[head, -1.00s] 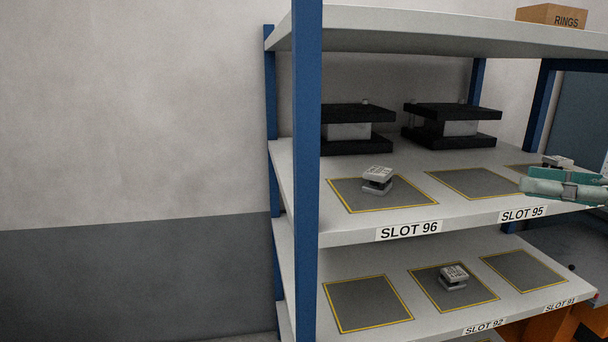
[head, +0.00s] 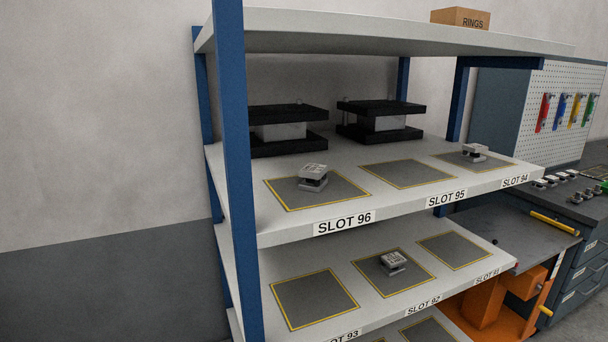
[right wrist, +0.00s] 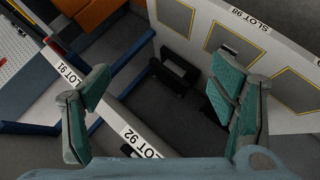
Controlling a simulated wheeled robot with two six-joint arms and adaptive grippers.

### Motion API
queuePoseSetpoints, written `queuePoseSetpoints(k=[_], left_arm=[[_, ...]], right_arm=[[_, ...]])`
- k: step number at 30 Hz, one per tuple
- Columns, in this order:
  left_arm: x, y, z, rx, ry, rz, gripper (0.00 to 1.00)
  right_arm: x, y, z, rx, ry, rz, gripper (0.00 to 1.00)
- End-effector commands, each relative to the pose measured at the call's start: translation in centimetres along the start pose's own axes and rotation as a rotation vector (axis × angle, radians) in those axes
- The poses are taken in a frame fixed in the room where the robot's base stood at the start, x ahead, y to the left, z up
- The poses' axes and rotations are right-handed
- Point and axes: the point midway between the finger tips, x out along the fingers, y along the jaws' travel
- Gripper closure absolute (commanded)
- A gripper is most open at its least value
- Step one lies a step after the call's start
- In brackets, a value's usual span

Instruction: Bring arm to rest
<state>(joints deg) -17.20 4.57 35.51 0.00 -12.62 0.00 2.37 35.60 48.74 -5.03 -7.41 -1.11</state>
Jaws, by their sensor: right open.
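My right gripper (right wrist: 163,85) shows in the right wrist view, with its two teal-padded fingers wide apart and nothing between them. Beneath it are shelf edges with the labels SLOT 91 (right wrist: 72,72) and SLOT 92 (right wrist: 141,141), and dark floor. Neither gripper shows in the head view. My left gripper is in no view.
The blue-posted shelf rack (head: 232,150) fills the middle of the head view. Small grey blocks stand on the SLOT 96 mat (head: 290,201), the SLOT 94 mat (head: 447,157) and a lower mat. A grey drawer bench (head: 580,240) stands at right.

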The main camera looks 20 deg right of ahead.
Motion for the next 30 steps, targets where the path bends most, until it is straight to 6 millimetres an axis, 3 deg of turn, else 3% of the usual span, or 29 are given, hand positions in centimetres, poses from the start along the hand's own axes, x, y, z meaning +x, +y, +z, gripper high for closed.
queuePoseSetpoints(k=[1, 4, 6, 9, 13, 15, 18, 30], left_arm=[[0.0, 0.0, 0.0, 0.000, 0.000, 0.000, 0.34], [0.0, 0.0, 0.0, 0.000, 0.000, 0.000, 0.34], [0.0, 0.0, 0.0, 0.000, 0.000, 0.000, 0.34], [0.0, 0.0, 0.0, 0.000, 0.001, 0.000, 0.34], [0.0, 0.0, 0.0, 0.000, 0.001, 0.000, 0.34], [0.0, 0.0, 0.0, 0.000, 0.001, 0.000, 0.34], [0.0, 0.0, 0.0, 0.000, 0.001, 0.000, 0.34], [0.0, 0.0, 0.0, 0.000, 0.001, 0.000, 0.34]], right_arm=[[-0.7, -4.5, 3.2, 0.044, -0.074, -0.061, 0.22], [-3.5, -13.7, 9.5, 0.127, -0.231, -0.183, 0.22], [-6.5, -20.1, 13.3, 0.172, -0.331, -0.268, 0.22], [-12.1, -28.8, 17.5, 0.224, -0.454, -0.386, 0.22], [-19.1, -37.2, 20.4, 0.267, -0.555, -0.507, 0.22], [-21.8, -39.9, 21.0, 0.284, -0.583, -0.548, 0.22], [-23.9, -41.4, 21.9, 0.289, -0.609, -0.572, 0.22], [-24.1, -41.3, 22.1, 0.287, -0.612, -0.572, 0.22]])
